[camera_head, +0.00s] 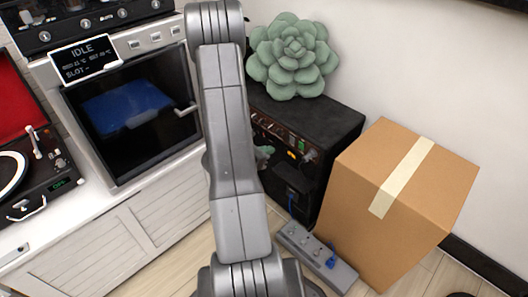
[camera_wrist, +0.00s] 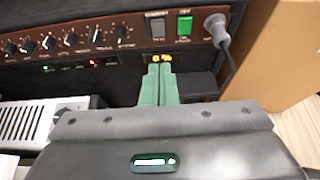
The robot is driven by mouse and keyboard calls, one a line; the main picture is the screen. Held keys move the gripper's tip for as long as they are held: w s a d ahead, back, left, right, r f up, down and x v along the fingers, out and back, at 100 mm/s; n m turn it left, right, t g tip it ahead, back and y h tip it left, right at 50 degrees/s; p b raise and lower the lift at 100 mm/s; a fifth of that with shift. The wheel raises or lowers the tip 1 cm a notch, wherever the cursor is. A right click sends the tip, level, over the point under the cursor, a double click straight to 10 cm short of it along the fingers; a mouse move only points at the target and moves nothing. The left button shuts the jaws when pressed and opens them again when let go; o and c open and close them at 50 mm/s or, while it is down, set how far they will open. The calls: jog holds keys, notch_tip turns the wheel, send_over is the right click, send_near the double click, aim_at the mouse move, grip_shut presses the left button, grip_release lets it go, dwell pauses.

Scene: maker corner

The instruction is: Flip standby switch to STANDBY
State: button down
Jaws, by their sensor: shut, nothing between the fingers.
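In the wrist view, the standby switch (camera_wrist: 157,31) is a dark grey rocker on the brown panel of a black amplifier, with a small blurred label above it. My gripper (camera_wrist: 160,70) has green fingers, shut together and empty. Its tips are just below the standby switch, in front of a small orange-lit display (camera_wrist: 161,58). I cannot tell whether they touch the amplifier. In the head view, the amplifier (camera_head: 330,122) stands behind my arm, and a bit of my green gripper (camera_head: 264,152) shows at its front. Which way the rocker is tipped is unclear.
A lit green switch (camera_wrist: 185,27) sits right beside the standby switch, then a plugged-in cable (camera_wrist: 222,38). Several knobs (camera_wrist: 70,40) line the left.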

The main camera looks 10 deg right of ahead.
aim_at(292, 139)
jog(key=x, duration=0.3)
jog(key=r+b+x, duration=0.1)
jog(key=x, duration=0.4)
jog(key=shift+w+d+r, duration=0.1)
jog(key=shift+w+d, duration=0.25)
jog(key=shift+d, duration=0.15)
jog(key=shift+w+d+r+b, duration=0.1)
jog(key=shift+w+d+b, duration=0.2)
jog(key=shift+d, duration=0.05)
jog(key=shift+w+d, duration=0.1)
jog(key=shift+d+r, duration=0.1)
